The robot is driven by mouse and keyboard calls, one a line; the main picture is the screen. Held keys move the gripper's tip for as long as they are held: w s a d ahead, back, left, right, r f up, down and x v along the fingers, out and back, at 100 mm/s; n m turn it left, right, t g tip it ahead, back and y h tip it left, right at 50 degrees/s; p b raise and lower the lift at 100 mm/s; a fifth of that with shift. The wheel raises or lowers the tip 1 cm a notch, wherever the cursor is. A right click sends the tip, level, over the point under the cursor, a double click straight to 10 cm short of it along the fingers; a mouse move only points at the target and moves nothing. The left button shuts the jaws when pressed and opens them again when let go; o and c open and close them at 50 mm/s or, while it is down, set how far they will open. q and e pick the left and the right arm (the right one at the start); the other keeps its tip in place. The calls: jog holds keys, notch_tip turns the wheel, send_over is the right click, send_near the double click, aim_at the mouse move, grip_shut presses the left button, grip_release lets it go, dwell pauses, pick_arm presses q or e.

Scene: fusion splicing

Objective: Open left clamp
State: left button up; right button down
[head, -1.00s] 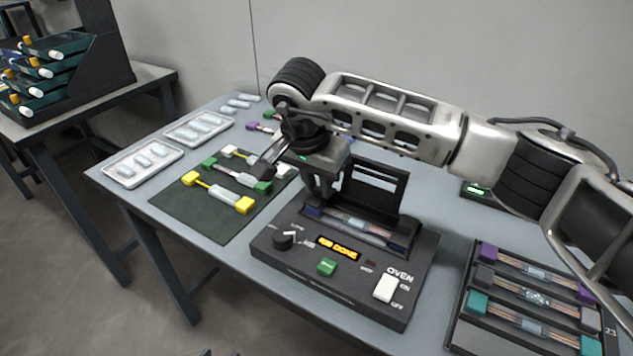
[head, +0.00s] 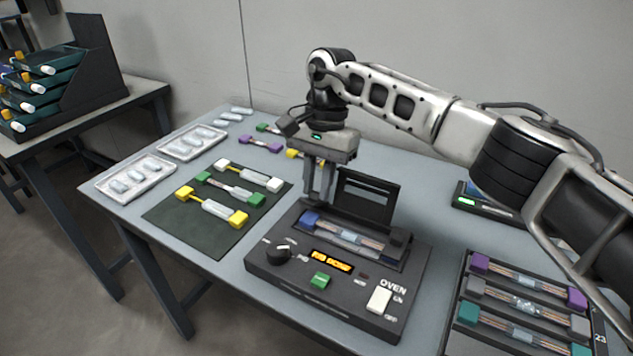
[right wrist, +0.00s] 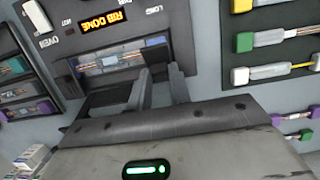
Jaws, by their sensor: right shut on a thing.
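The dark oven (head: 330,285) stands on the bench with its framed cover (head: 368,198) raised. A ribbon splice (head: 350,236) lies in its trough. The splice's blue left end (head: 309,219) shows uncovered, and a dark right clamp (head: 398,242) sits over the other end. My right gripper (head: 318,201) is just behind the blue end, fingers pointing down. In the right wrist view its fingers (right wrist: 162,80) reach to the oven's edge beside the blue end (right wrist: 154,42). They are shut on the left clamp, which is mostly hidden between them. My left gripper is not in view.
A green mat (head: 165,222) with several yellow, green and white-ended splices lies left of the oven. Two white trays (head: 108,190) are further left. A dark tray (head: 462,270) of splices is at right. A small device (head: 466,202) stands behind.

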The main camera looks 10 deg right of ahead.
jog(key=c, duration=1.3)
grip_release()
pick_arm(q)
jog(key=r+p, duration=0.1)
jog(key=p, duration=0.2)
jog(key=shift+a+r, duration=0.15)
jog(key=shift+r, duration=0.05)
pick_arm(e)
jog(key=v, duration=1.6)
